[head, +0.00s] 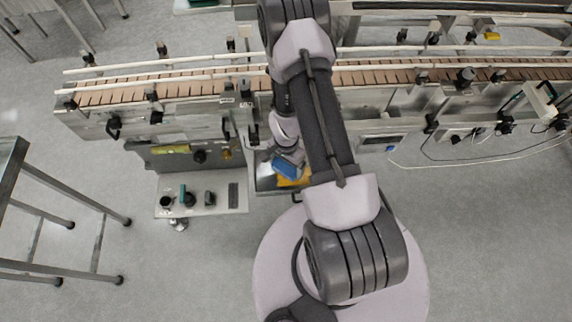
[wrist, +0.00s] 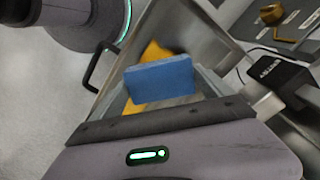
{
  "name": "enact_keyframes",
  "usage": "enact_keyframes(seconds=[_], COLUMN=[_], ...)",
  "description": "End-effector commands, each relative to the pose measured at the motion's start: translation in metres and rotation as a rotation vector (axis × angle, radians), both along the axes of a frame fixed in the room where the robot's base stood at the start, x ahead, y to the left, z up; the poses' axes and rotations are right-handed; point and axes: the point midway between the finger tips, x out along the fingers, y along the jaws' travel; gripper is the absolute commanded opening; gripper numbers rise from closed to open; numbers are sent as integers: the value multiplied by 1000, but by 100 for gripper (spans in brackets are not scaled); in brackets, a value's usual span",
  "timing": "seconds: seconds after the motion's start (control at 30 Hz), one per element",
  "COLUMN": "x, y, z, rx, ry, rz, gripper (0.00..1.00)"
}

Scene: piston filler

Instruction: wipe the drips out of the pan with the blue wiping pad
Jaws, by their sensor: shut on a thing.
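My gripper (head: 288,156) is shut on the blue wiping pad (head: 285,170). In the wrist view the pad (wrist: 160,78) lies crosswise between the fingers, in front of the dark palm edge. The grey metal pan (head: 263,184) is below it, and its wall also shows in the wrist view (wrist: 203,44). An orange-yellow patch (head: 293,181) is in the pan, partly covered by the pad and my arm. It shows beyond the pad in the wrist view (wrist: 155,51). I cannot tell whether the pad touches the pan floor.
A black handle (wrist: 98,66) sticks out from the pan's near side. A shelf (head: 218,205) with dark knobs and a teal item stands left of the pan. The conveyor (head: 180,85) runs behind. A metal-legged table (head: 14,160) stands far left, with open floor between.

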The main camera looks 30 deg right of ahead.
Motion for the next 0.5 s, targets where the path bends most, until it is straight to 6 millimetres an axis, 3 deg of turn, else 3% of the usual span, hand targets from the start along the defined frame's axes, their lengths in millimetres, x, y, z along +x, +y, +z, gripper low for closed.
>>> enact_keyframes(seconds=[0.3,0.5], x=[-1,-2], y=[0,0], z=[32,36], rx=[0,0], ry=[0,0], rz=[3,5], gripper=[52,52])
